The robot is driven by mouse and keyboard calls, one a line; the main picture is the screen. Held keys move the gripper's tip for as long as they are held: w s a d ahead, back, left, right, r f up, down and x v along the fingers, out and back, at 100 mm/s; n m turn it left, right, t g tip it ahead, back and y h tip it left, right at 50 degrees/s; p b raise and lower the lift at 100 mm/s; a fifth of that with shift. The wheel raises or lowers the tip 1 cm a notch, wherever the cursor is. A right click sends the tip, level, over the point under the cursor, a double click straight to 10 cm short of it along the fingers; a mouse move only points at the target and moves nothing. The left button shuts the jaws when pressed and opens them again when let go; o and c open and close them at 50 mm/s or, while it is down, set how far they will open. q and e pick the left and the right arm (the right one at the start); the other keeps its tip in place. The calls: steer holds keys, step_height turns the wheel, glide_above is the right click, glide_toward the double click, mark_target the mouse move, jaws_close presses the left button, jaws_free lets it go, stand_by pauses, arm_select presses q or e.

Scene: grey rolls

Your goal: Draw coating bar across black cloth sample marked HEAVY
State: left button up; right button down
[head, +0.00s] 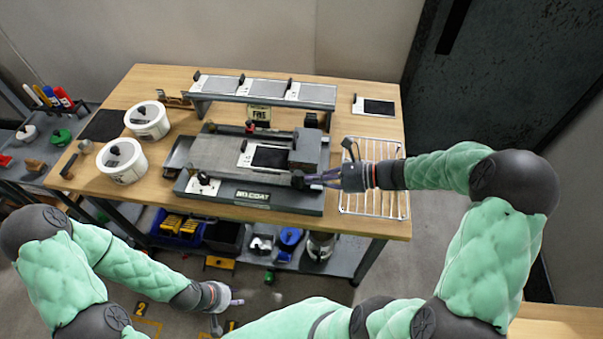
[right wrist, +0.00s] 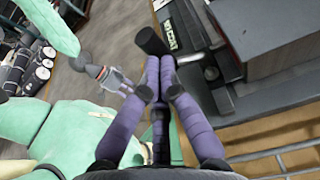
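A black cloth sample (head: 270,157) lies on a white card on the grey bed of the coater; I cannot read its marking. A grey carriage block (head: 309,146), apparently carrying the coating bar, sits at the bed's right end, beside the sample. It also shows in the right wrist view (right wrist: 275,30). A black handle (right wrist: 152,40) sticks out at its front. My right gripper (head: 306,180) is at this handle, its purple fingers closed together with the handle's end beyond their tips. My left gripper (head: 226,308) is low in front of the table, empty, fingers apart.
Two white tubs (head: 122,160) stand at the left of the wooden table (head: 150,84). A raised rack (head: 262,91) with several cards is behind the coater. Another black sample (head: 379,107) lies back right. A wire rack (head: 374,203) lies under my right forearm.

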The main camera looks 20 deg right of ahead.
steer(key=w+a, duration=0.4)
steer(key=a, duration=0.3)
steer(key=shift+w+a, duration=0.35)
stand_by(2.9)
steer(key=w+a, duration=0.4)
steer(key=a, duration=0.2)
steer(key=shift+a, duration=0.2)
stand_by(2.1)
steer(key=shift+d, duration=0.1)
steer(key=shift+s+d+p, duration=0.2)
steer(key=shift+s+d, duration=0.35)
steer(key=shift+d, duration=0.3)
steer(key=shift+s+d+p, duration=0.2)
steer(key=shift+s+d, duration=0.35)
steer(key=shift+d, duration=0.25)
